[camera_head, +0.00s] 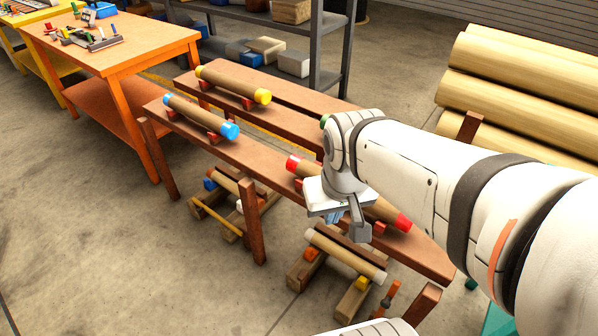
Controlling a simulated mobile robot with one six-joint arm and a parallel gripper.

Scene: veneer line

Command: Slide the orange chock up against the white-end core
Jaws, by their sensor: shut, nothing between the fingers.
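The white-end core (340,252) is a tan roll with white ends. It lies across a low wooden cradle on the floor, below the front of the bench. A small orange chock (311,254) sits on the cradle's left rail, just on the near side of the core's left end. I cannot tell whether the two touch. My gripper (360,231) points down over the bench's front edge, above and beyond the core in the picture. It is shut and empty, apart from the chock. My wrist hides part of the red-end core (386,213) behind it.
A yellow chock (362,284) sits on the cradle's right rail (350,302). An orange-handled tool (387,296) stands to its right. The brown bench (250,153) carries blue-end (200,116) and yellow-end cores (233,83). Another low cradle (232,230) stands left. Open floor lies in front.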

